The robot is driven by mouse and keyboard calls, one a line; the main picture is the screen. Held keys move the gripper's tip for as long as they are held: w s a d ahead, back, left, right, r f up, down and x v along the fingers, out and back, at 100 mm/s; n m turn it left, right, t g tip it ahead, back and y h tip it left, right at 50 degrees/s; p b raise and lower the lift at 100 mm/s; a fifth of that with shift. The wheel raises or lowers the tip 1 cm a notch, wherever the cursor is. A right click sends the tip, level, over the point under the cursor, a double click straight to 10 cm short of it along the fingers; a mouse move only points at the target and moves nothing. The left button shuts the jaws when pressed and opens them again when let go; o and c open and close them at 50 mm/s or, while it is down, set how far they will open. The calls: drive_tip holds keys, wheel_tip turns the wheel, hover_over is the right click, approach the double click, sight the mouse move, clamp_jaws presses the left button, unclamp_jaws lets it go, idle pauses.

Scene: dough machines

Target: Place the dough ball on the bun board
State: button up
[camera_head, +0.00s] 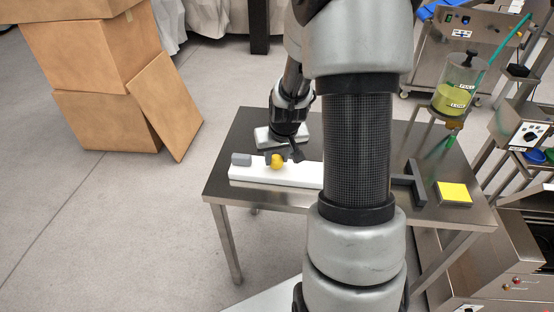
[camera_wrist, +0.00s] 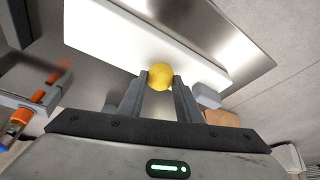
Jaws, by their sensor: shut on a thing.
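The dough ball (camera_head: 277,161) is a small yellow lump over the left half of the long white bun board (camera_head: 300,174) on the steel table. In the wrist view the dough ball (camera_wrist: 160,79) sits between the fingertips of my gripper (camera_wrist: 160,76), which is shut on it. The bun board (camera_wrist: 110,35) stretches behind the ball in that view. I cannot tell whether the ball touches the board or is just above it. In the head view my gripper (camera_head: 283,155) is small and partly hidden, and my arm covers the board's right end.
A grey block (camera_head: 241,159) is at the board's left end. A pale tray-like piece (camera_head: 268,137) lies behind. A yellow square pad (camera_head: 454,192) and a dark bracket (camera_head: 410,182) are on the table's right, near a hopper (camera_head: 456,92). Cardboard boxes (camera_head: 100,115) stand left on the floor.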

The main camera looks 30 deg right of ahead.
drive_tip(key=shift+f, duration=0.1)
drive_tip(key=shift+f, duration=0.15)
drive_tip(key=o, duration=1)
drive_tip(key=shift+r, duration=0.5)
drive_tip(key=p+v, duration=0.3)
drive_tip(key=v, duration=0.8)
drive_tip(key=shift+s+r, duration=0.1)
drive_tip(key=shift+s, duration=0.1)
